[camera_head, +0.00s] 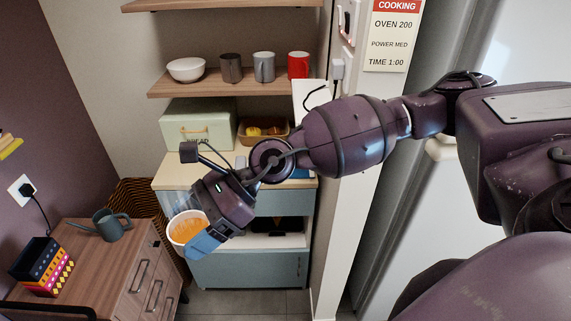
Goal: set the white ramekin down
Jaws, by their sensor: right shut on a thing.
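The white ramekin (177,232) has an orange filling and is held in my right gripper (196,240). My right arm comes in from the right, and the gripper is shut on the ramekin's side. One blue finger shows at the lower right of the ramekin; the other finger is mostly hidden or hard to make out. The ramekin appears in front of the blue cabinet and to the right of the wooden drawer unit (130,262). I cannot tell its exact height, but nothing visibly supports it from below. My left gripper does not show.
A grey watering can (111,225) and a patterned box (42,266) stand on the drawer unit. A bread bin (199,124) and a basket (262,131) stand on the counter behind my arm. A shelf (215,84) above holds a white bowl and mugs, including a red mug (298,65).

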